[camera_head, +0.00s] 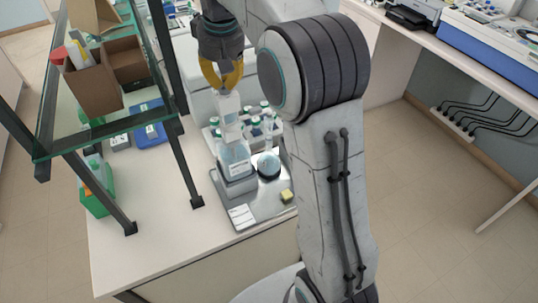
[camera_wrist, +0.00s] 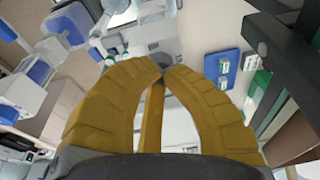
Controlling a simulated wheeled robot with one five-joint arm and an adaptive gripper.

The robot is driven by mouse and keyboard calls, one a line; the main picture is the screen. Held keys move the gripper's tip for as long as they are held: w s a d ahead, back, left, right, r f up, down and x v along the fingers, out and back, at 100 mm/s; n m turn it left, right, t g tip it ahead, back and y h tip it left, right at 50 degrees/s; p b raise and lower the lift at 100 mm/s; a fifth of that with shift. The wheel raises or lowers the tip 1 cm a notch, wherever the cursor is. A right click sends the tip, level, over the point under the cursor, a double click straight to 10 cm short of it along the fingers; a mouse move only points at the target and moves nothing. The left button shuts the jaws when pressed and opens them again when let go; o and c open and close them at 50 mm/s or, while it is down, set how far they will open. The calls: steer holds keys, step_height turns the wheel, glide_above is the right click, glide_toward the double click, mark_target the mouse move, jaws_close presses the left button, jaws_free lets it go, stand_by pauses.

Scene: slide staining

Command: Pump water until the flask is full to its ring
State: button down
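My gripper (camera_head: 222,86) has yellow curved fingers and points down over the top of a white dispenser pump (camera_head: 230,108). The pump stands on a clear labelled bottle (camera_head: 236,160). In the wrist view, my gripper's fingertips (camera_wrist: 165,72) come together with nothing seen between them. Whether they touch the pump top cannot be told.
Bottle and flask stand on a grey tray (camera_head: 262,208) with a white card (camera_head: 241,216) and a yellow sponge (camera_head: 287,196). Several green-capped bottles (camera_head: 255,122) stand behind.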

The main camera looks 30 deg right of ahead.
mark_target(226, 92)
steer(key=shift+r+p, duration=0.75)
steer(key=shift+r, duration=1.4)
steer(key=shift+f, duration=0.2)
steer(key=shift+f+b, duration=2.7)
steer(key=shift+f, duration=0.95)
step_height(226, 92, up, 5)
steer(key=p, duration=0.5)
steer(key=shift+r, duration=0.2)
steer(key=shift+r+p, duration=0.35)
steer(key=shift+r, duration=0.75)
steer(key=shift+f, duration=0.2)
